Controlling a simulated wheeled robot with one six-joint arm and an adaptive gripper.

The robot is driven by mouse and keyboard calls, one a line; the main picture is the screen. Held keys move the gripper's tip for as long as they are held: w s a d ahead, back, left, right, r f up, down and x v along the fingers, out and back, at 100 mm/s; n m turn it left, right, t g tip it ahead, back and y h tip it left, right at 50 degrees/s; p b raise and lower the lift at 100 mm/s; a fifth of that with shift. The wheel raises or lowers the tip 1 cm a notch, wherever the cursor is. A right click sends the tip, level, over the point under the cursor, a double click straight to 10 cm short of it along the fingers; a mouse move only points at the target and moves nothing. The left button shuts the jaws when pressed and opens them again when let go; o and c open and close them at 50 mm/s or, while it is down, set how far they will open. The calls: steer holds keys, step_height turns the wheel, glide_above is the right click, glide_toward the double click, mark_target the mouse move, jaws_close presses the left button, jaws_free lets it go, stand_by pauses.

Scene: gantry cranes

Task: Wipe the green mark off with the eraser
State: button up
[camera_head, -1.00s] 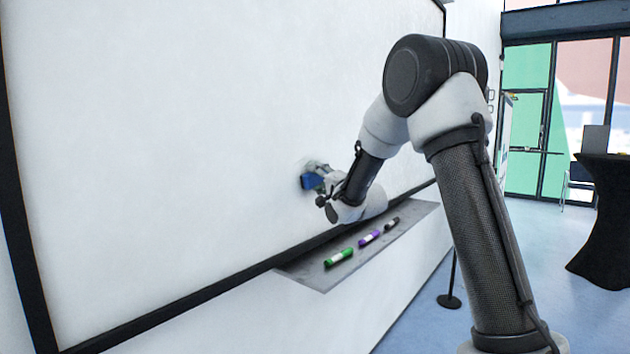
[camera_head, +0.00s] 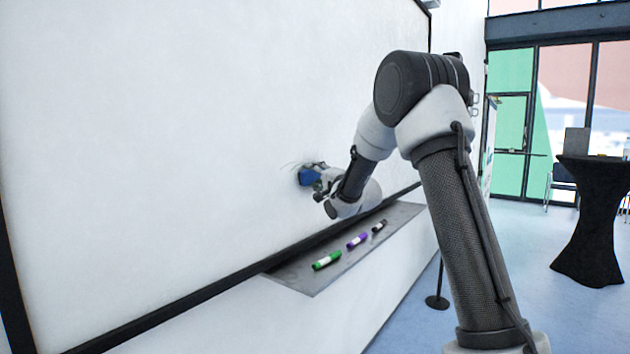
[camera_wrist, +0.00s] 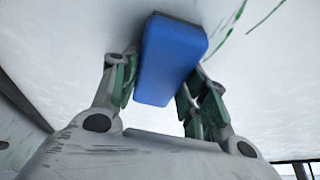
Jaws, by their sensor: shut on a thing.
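The blue eraser (camera_head: 309,177) is held at the whiteboard (camera_head: 170,130) by my gripper (camera_head: 317,184). In the wrist view the eraser (camera_wrist: 170,60) sits between my two fingers (camera_wrist: 160,90), its far end at the board surface. Whether it presses on the board is hard to tell. Green mark strokes (camera_wrist: 238,15) show on the board to the right of the eraser in the wrist view. In the head view only faint thin lines (camera_head: 291,166) show beside the eraser. The eraser may hide part of the mark.
A grey tray (camera_head: 313,284) juts from below the board under my arm. A green marker (camera_head: 327,260), a purple marker (camera_head: 357,241) and a black marker (camera_head: 380,226) lie on it. A black-draped table (camera_head: 590,220) stands at the right, clear of the arm.

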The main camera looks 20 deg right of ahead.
mark_target(282, 171)
steer(key=shift+s+a+r, duration=0.1)
steer(key=shift+s+a, duration=0.85)
steer(key=shift+a, duration=0.4)
steer(key=shift+s+a+r, duration=0.1)
steer(key=shift+s+a, duration=0.85)
steer(key=shift+a, duration=0.35)
steer(key=shift+s+a, duration=0.95)
steer(key=shift+a, duration=0.4)
steer(key=shift+s+a, duration=1.55)
steer(key=shift+a, duration=0.3)
steer(key=shift+w+r, duration=0.1)
steer(key=shift+r, duration=0.65)
steer(key=shift+w+d, duration=0.25)
steer(key=shift+d, duration=0.05)
steer(key=w+d, duration=0.8)
steer(key=d, duration=0.3)
steer(key=shift+s+d, duration=0.9)
steer(key=shift+s, duration=0.3)
steer(key=shift+s+d, duration=0.9)
steer(key=shift+s, duration=0.3)
